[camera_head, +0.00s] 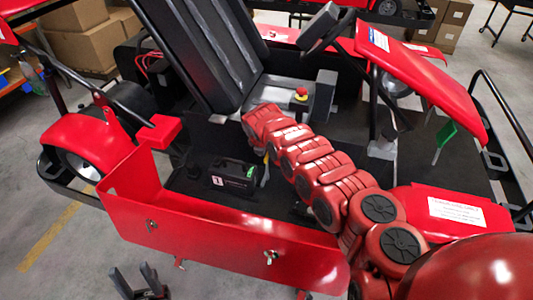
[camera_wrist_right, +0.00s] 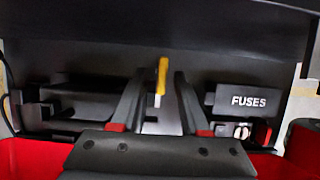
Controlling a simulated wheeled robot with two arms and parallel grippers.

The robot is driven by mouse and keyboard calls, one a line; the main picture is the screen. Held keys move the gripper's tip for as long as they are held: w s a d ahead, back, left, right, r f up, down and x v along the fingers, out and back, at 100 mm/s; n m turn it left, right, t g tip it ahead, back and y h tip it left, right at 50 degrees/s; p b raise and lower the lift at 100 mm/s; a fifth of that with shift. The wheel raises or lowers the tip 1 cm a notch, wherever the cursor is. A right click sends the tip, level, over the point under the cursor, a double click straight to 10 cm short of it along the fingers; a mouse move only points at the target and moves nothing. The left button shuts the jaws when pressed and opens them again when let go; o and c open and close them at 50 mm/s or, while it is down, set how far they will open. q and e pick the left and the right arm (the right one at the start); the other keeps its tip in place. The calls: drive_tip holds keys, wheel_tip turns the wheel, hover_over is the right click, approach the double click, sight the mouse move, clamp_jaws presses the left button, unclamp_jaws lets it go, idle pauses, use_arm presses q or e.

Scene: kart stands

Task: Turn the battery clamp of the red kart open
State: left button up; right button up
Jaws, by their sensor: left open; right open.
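The red kart's side panel (camera_head: 215,235) stands in front of an open bay. A black battery box (camera_head: 235,177) with a white label sits in the bay. A yellow lever (camera_wrist_right: 162,75), apparently the battery clamp's, stands upright in the right wrist view; a sliver of yellow (camera_head: 265,157) shows beside my right arm in the head view. My right gripper (camera_wrist_right: 160,98) is open, with its fingers on either side of the lever. I cannot tell whether they touch it. My right arm hides this gripper in the head view. My left gripper (camera_head: 138,280) is open and empty, low outside the panel.
A black FUSES box (camera_wrist_right: 248,100) is right of my right gripper. The black seat (camera_head: 200,50) and a red stop button (camera_head: 301,92) are behind the bay. Cardboard boxes (camera_head: 85,40) stand at the back left. The floor at lower left is clear.

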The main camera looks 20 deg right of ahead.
drive_tip(key=shift+d+f, duration=0.2)
drive_tip(key=shift+f, duration=0.2)
clamp_jaws()
idle(1.3)
